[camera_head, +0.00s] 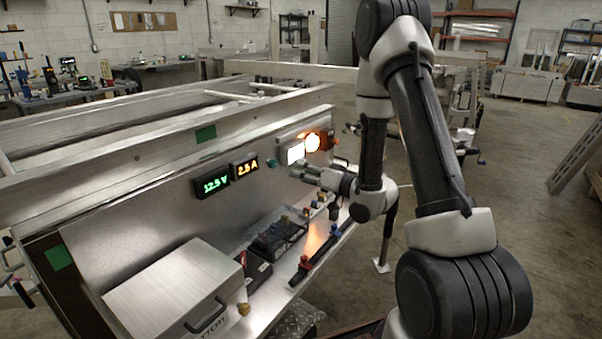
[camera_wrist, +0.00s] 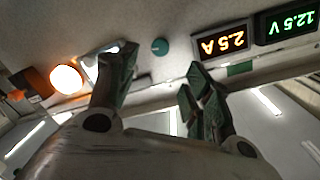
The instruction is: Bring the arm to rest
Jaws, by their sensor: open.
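My gripper (camera_head: 302,172) is in front of the trailer's upright metal panel (camera_head: 150,205), just below a lit white display and an orange lamp. In the wrist view my gripper (camera_wrist: 157,78) shows two dark, green-tinted fingers spread apart with nothing between them. The panel appears upside down there. One finger covers part of the white display (camera_wrist: 92,70). Whether a fingertip touches the panel I cannot tell. My arm is bent, reaching down and left from the right side of the head view.
The panel carries a green 12.5 V meter (camera_head: 212,185), an orange 2.5 A meter (camera_head: 245,167) and a glowing orange lamp (camera_head: 313,142). Below, a shelf holds a battery box (camera_head: 165,285), a black device (camera_head: 277,236) and a bar with red and blue terminals (camera_head: 318,252). Floor lies open at right.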

